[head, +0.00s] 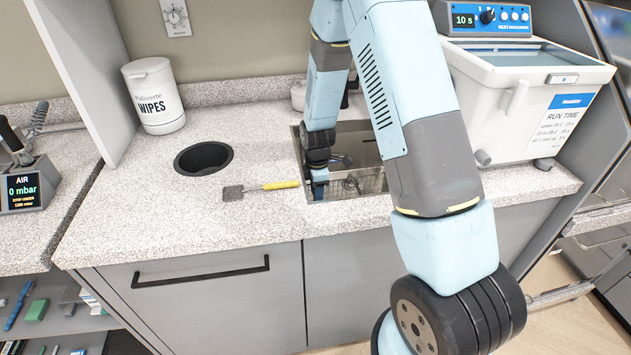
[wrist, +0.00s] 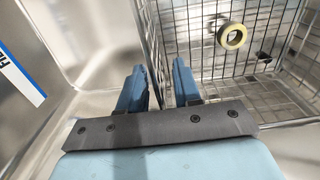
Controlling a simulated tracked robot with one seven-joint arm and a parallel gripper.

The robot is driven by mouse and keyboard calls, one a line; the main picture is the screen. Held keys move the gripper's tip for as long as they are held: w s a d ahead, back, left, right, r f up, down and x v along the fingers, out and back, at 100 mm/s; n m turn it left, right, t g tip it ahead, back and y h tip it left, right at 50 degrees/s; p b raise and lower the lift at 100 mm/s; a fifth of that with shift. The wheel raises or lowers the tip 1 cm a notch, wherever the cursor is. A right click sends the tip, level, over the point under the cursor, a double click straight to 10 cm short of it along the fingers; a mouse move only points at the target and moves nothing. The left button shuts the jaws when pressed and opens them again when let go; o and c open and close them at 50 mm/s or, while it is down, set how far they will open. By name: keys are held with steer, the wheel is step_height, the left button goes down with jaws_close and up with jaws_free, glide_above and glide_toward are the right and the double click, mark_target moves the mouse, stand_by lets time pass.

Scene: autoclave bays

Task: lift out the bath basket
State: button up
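The bath basket is a wire mesh basket (head: 372,181) down in the steel basin (head: 313,152) sunk into the counter; my arm hides part of it. In the wrist view the basket (wrist: 203,45) fills the right side, with a yellow ring (wrist: 234,37) and small metal parts inside. My gripper (head: 320,186) reaches into the basin at the basket's left side. In the wrist view my gripper (wrist: 159,70) has its blue fingers apart, one on each side of the basket's left wall. Contact with the wire cannot be told.
A yellow-handled scraper (head: 262,188) lies on the counter left of the basin. A round black hole (head: 203,158) and a wipes tub (head: 154,95) are further left. A white bath unit (head: 530,95) stands close on the right. The front left counter is clear.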

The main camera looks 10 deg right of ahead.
steer(key=shift+f, duration=1)
jaws_close()
